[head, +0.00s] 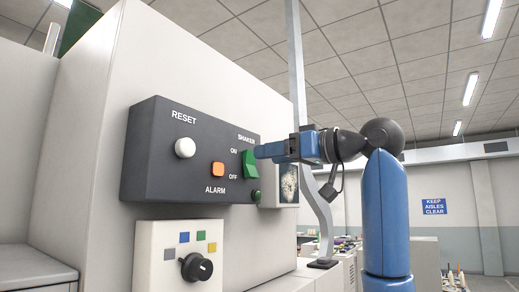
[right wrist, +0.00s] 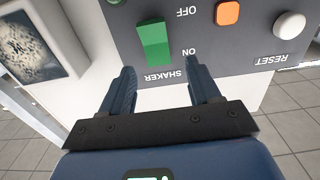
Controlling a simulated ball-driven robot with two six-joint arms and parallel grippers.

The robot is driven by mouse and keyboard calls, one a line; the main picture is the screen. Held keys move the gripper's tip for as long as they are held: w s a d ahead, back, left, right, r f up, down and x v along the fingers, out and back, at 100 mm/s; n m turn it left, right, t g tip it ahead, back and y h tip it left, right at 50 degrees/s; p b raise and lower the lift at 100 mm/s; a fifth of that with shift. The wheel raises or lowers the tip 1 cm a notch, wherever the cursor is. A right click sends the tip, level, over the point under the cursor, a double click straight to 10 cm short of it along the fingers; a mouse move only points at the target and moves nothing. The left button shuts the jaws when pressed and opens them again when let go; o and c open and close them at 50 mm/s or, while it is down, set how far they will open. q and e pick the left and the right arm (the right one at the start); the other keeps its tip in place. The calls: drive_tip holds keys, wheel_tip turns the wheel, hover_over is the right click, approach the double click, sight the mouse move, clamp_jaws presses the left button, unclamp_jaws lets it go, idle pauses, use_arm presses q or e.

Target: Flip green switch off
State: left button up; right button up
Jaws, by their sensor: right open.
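The green switch (head: 249,165) is on the dark control panel (head: 150,178), under the SHAKER label, with ON beside its upper part and OFF beside its lower part. I cannot tell for sure which way it is tipped. In the right wrist view the panel appears upside down, and the green switch (right wrist: 154,44) lies just beyond the fingertips. My right gripper (head: 259,151) is open and empty, close in front of the switch's upper end. In the right wrist view, my right gripper's fingers (right wrist: 161,75) stand apart, one to each side of the switch's line. My left gripper is not in view.
The panel also has a white RESET button (head: 185,148), an orange ALARM button (head: 218,169) and a small green round lamp or button (head: 255,196). Below is a white box with a black knob (head: 197,266). A grey post (head: 297,70) rises behind my right gripper.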

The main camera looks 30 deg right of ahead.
sight(252, 158)
drive_tip(key=p+x, duration=0.1)
drive_tip(key=x, duration=0.2)
drive_tip(key=shift+w, duration=0.7)
drive_tip(key=shift+s+a, duration=0.1)
drive_tip(key=shift+a, duration=0.05)
